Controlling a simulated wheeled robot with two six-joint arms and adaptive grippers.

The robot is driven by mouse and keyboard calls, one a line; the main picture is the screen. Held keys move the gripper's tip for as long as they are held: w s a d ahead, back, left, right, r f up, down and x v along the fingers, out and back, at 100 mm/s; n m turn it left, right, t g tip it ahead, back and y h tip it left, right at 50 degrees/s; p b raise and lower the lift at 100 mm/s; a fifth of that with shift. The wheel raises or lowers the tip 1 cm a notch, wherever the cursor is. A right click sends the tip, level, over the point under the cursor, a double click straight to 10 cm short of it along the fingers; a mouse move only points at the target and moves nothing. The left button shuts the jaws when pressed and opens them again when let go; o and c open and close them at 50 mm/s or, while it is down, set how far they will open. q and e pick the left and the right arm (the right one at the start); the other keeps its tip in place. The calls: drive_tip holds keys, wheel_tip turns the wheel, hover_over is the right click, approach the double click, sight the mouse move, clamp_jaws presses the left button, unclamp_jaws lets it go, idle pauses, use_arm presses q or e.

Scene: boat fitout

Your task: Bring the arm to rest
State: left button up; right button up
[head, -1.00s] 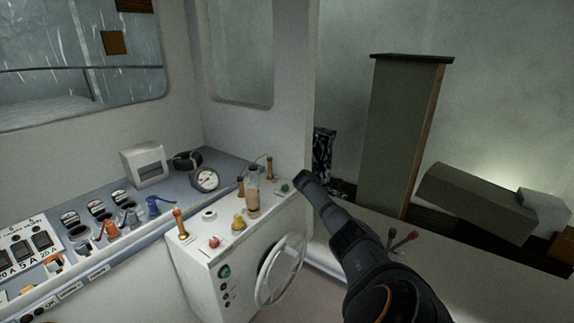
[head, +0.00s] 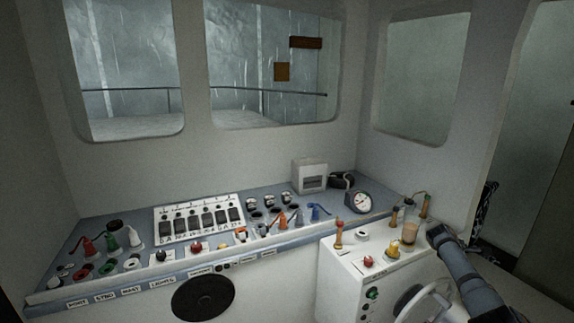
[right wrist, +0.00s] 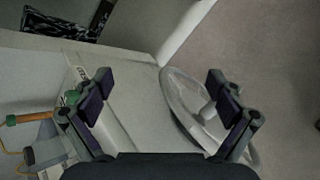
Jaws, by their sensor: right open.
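My right arm (head: 466,268) comes in from the lower right in the head view. Its front end is beside the white helm console (head: 345,262), near the glass jar (head: 410,232). The finger tips are hard to make out there. In the right wrist view my right gripper (right wrist: 158,100) is open with nothing between its fingers. The steering wheel (right wrist: 190,105) lies below and beyond the right finger, and the console's edge runs below the left finger. My left gripper is not in view.
A long dashboard (head: 130,285) with switches, coloured plugs, a gauge (head: 358,202) and a white box (head: 309,176) runs along the left. A wooden-handled lever (right wrist: 22,118) is close to the left finger in the right wrist view. Open floor (right wrist: 265,60) shows at right.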

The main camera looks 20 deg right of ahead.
drive_tip(key=s+d+f+m+t+h, duration=0.1)
drive_tip(key=s+d+f+h, duration=0.1)
drive_tip(key=s+d+f, duration=0.5)
drive_tip(key=s+a+f+m+t+y, duration=0.2)
drive_tip(key=s+a+f+t, duration=0.15)
drive_tip(key=s+f, duration=1.1)
drive_tip(key=s+a+f+m+g+y, duration=0.1)
drive_tip(key=s+a+f+y, duration=0.15)
drive_tip(key=a+f, duration=0.85)
drive_tip(key=s+a+f+m+y, duration=0.1)
drive_tip(key=s+a+f, duration=0.3)
drive_tip(key=a+f, duration=0.65)
drive_tip(key=s+a+f+m+y, duration=0.15)
drive_tip(key=a+f, duration=0.25)
drive_tip(key=a, duration=1.4)
drive_tip(key=s+a+f+y, duration=0.1)
drive_tip(key=a+f+y, duration=0.2)
drive_tip(key=a, duration=1.5)
use_arm(q)
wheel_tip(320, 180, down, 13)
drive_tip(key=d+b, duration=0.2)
drive_tip(key=b, duration=1.1)
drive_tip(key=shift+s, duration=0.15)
use_arm(e)
wheel_tip(320, 180, down, 13)
drive_tip(key=d, duration=0.1)
drive_tip(key=shift+d+g, duration=0.25)
drive_tip(key=shift+g, duration=0.1)
